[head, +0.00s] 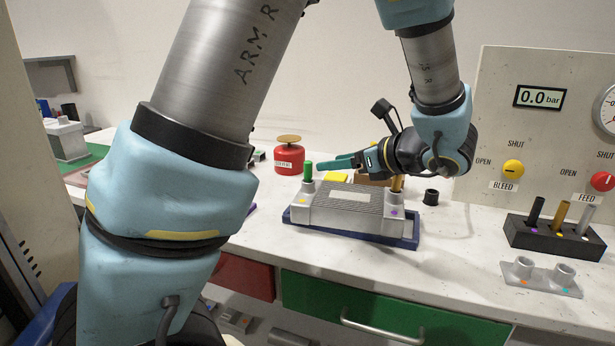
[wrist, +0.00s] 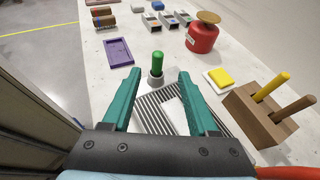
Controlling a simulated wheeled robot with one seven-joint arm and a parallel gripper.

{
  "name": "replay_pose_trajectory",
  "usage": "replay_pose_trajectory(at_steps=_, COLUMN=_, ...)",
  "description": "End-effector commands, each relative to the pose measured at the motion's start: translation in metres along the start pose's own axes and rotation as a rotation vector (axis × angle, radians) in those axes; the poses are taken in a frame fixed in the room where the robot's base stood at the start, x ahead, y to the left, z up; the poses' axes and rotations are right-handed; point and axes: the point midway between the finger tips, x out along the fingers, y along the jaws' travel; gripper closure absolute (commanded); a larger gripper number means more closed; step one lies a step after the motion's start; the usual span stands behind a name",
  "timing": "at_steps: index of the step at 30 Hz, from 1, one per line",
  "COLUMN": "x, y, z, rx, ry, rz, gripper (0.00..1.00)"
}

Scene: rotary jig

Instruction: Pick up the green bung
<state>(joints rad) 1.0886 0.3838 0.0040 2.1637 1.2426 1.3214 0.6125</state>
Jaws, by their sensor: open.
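The green bung (head: 308,172) stands upright in the left port of a grey ribbed block (head: 345,205) on the bench. In the wrist view the green bung (wrist: 157,62) stands in its round grey collar, ahead of the fingertips and between their lines. My gripper (head: 327,163) reaches in from the right over the block, its teal fingers pointing left at the bung. In the wrist view my gripper (wrist: 158,75) is open and empty, a finger on each side. Whether the tips reach the bung's height is hard to tell.
The block sits in a blue tray (head: 410,243). A red can (head: 289,158) stands just behind the bung. A yellow pad (wrist: 220,78) and a brown holder with rods (wrist: 262,112) lie right in the wrist view; a purple tray (wrist: 118,52) lies left. A black rod rack (head: 552,236) stands right.

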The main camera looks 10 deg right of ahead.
Motion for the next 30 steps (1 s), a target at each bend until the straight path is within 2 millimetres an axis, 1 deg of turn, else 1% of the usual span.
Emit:
replay_pose_trajectory(at_steps=1, x=0.01, y=0.002, z=0.001, rx=0.0, ry=0.001, rz=0.006, gripper=0.41)
replay_pose_trajectory(at_steps=4, x=0.025, y=0.002, z=0.001, rx=-0.002, ry=0.002, rz=0.006, gripper=0.41)
replay_pose_trajectory(at_steps=6, x=0.033, y=0.002, z=0.0, rx=-0.001, ry=0.002, rz=0.006, gripper=0.41)
replay_pose_trajectory(at_steps=11, x=0.043, y=0.002, z=0.0, rx=-0.002, ry=0.004, rz=0.006, gripper=0.41)
replay_pose_trajectory(at_steps=14, x=0.055, y=0.004, z=-0.002, rx=0.0, ry=0.004, rz=0.007, gripper=0.41)
replay_pose_trajectory(at_steps=18, x=0.076, y=0.005, z=-0.004, rx=-0.002, ry=0.004, rz=0.008, gripper=0.41)
replay_pose_trajectory(at_steps=21, x=0.087, y=0.005, z=-0.004, rx=-0.003, ry=0.004, rz=0.006, gripper=0.41)
replay_pose_trajectory(at_steps=24, x=0.091, y=0.005, z=-0.005, rx=-0.003, ry=0.005, rz=0.005, gripper=0.41)
replay_pose_trajectory(at_steps=30, x=0.092, y=0.005, z=-0.006, rx=-0.004, ry=0.005, rz=0.004, gripper=0.41)
